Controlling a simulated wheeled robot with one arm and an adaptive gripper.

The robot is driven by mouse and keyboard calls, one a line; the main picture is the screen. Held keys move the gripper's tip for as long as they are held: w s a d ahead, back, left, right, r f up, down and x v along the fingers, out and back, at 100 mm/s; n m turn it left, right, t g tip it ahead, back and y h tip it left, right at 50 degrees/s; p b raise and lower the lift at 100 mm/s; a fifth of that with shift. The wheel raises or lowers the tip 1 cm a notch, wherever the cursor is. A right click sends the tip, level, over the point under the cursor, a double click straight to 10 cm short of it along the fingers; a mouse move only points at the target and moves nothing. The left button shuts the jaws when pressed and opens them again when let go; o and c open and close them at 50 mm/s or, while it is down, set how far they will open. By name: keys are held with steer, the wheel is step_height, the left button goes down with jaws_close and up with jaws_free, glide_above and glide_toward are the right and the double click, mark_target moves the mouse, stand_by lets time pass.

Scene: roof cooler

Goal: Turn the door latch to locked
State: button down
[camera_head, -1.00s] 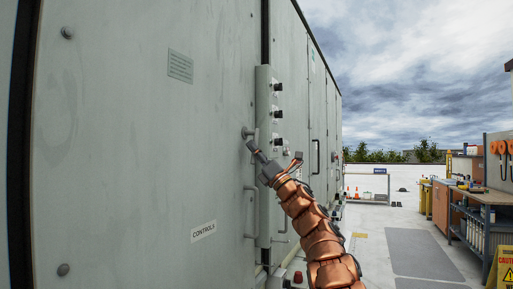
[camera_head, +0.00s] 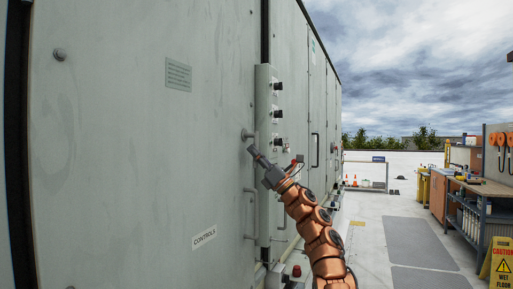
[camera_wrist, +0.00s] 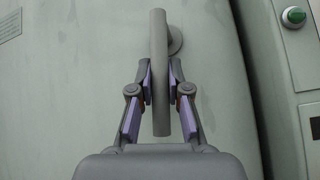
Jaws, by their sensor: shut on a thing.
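The door latch is a grey bar handle on a round hub (camera_head: 246,134) on the pale green cabinet door (camera_head: 130,150). In the wrist view the latch bar (camera_wrist: 160,60) stands about upright, with its hub behind it at the upper right. My gripper (camera_wrist: 160,83) is shut on the bar, with a finger on each side of it below the hub. In the head view my gripper (camera_head: 252,152) is at the latch, just below the hub, and hides most of the bar.
A control strip (camera_head: 264,110) with dark knobs stands right of the latch; a green button (camera_wrist: 294,16) shows in the wrist view. A grab handle (camera_head: 251,210) is below. A workbench (camera_head: 470,190) and yellow wet-floor sign (camera_head: 501,268) stand right, with open floor between.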

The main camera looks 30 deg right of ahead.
steer(key=shift+w+d+r+n+g+y+p, duration=0.15)
steer(key=shift+n+g+y+p, duration=0.55)
steer(key=shift+p, duration=0.6)
steer(key=shift+w+d+r+n+g+y+p, duration=0.1)
steer(key=shift+n+g+y+p, duration=0.35)
steer(key=shift+n+p, duration=0.65)
steer(key=shift+d+f+n+g+y+p, duration=0.2)
steer(key=shift+n+g+y+p, duration=0.35)
steer(key=shift+p, duration=0.8)
steer(key=c, duration=1.1)
jaws_free()
steer(key=v, duration=1.2)
